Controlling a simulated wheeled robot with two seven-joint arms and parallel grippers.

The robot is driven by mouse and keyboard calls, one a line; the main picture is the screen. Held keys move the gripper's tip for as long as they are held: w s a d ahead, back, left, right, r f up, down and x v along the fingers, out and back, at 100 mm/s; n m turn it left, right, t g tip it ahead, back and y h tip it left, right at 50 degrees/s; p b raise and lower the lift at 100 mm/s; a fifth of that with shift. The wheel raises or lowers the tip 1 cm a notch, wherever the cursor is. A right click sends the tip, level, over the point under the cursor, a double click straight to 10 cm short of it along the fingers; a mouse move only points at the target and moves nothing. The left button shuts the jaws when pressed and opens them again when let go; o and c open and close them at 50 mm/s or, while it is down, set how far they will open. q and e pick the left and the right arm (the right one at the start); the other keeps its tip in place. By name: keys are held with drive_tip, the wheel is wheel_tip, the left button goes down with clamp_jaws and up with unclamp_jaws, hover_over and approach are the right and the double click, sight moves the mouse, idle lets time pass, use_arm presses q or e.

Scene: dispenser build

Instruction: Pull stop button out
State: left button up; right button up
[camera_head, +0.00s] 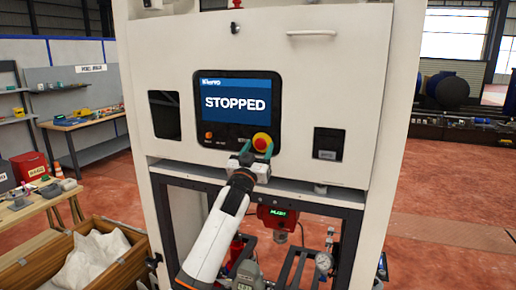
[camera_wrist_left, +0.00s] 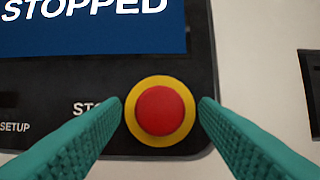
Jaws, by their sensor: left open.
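The red stop button (camera_head: 261,142) with its yellow ring sits at the lower right of the black control panel (camera_head: 215,139). The screen (camera_head: 236,102) on the panel reads STOPPED. My left gripper (camera_head: 258,150) is open in front of the button. In the left wrist view the button (camera_wrist_left: 160,111) lies between the two teal fingers of my left gripper (camera_wrist_left: 160,108), with a gap at each side. How far the fingertips are from the panel face is hard to tell. My right gripper is not in view.
The panel is set in a white cabinet (camera_head: 300,60). A dark recess (camera_head: 328,143) lies right of it and another opening (camera_head: 164,115) left. A ledge and dark frame with a red device (camera_head: 277,217) are below. A wooden crate (camera_head: 103,279) stands at lower left.

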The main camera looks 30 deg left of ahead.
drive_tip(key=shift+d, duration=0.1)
use_arm(q)
clamp_jaws()
drive_tip(key=shift+s+d+f, duration=0.1)
drive_tip(key=shift+s+f, duration=0.1)
drive_tip(key=shift+s, duration=0.1)
drive_tip(key=shift+s+d+r, duration=0.1)
drive_tip(key=shift+s, duration=0.1)
drive_tip(key=shift+c, duration=1.8)
unclamp_jaws()
drive_tip(key=o, duration=0.4)
drive_tip(key=shift+c, duration=0.2)
drive_tip(key=shift+s+r, duration=0.1)
drive_tip(key=shift+s, duration=0.05)
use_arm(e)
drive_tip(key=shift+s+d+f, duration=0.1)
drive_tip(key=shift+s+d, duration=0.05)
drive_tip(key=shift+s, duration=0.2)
